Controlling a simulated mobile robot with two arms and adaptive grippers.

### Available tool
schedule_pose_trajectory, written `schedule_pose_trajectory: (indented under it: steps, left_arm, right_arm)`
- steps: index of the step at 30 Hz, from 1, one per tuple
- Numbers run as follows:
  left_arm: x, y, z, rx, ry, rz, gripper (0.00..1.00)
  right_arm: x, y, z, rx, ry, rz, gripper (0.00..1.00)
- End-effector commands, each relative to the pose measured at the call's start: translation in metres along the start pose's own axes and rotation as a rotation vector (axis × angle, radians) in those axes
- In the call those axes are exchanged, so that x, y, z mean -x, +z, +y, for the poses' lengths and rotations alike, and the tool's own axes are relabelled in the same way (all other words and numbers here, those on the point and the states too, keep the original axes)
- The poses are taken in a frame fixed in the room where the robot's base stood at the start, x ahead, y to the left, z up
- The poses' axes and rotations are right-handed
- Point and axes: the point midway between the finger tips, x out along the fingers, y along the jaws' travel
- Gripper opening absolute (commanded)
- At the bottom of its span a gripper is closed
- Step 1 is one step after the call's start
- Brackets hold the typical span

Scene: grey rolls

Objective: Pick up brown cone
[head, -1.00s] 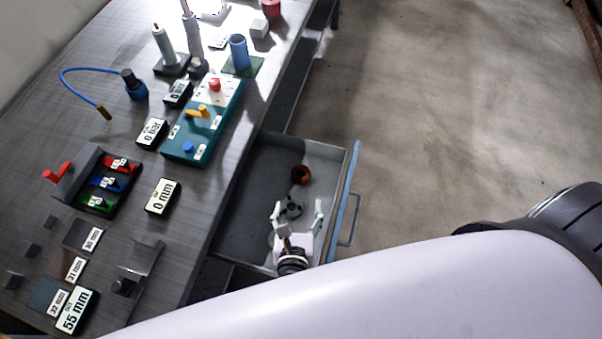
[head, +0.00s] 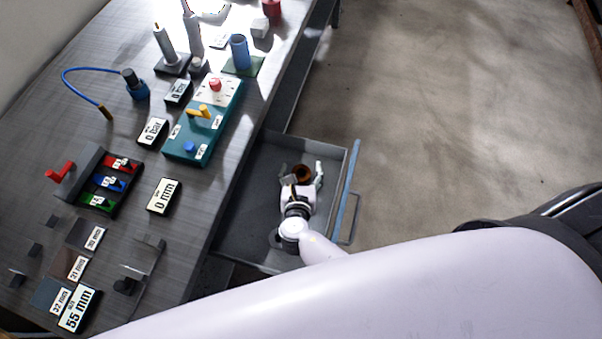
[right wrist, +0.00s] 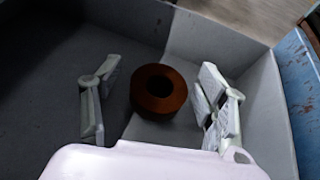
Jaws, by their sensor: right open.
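The brown cone (head: 302,172) lies in the open grey drawer, near its far right part. In the right wrist view it looks like a brown ring-shaped piece (right wrist: 158,90) with a dark hole in its top. My right gripper (head: 302,172) is open in the drawer, with one finger on each side of the cone. In the right wrist view the fingers (right wrist: 153,100) stand apart from the cone, with gaps on both sides. My left gripper is not in view.
The drawer (head: 256,165) has low walls around the gripper, with a blue front (head: 347,190) on the right. The workbench (head: 215,185) at left holds labelled blocks, a teal box (head: 183,147) and a blue cup (head: 239,50). Floor at right is clear.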

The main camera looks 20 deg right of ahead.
Motion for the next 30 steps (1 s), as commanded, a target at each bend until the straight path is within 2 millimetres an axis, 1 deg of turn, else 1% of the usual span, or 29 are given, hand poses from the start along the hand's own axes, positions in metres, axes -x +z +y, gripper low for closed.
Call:
schedule_pose_trajectory:
  steps: [7, 30]
  left_arm:
    - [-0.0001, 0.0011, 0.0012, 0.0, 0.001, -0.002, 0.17]
    - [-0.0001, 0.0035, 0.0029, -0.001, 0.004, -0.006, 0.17]
  right_arm:
    - [-0.0014, -0.0005, 0.0002, 0.0, 0.0, 0.001, 0.67]
    - [-0.0011, -0.0004, 0.0001, 0.001, 0.0, 0.001, 0.15]
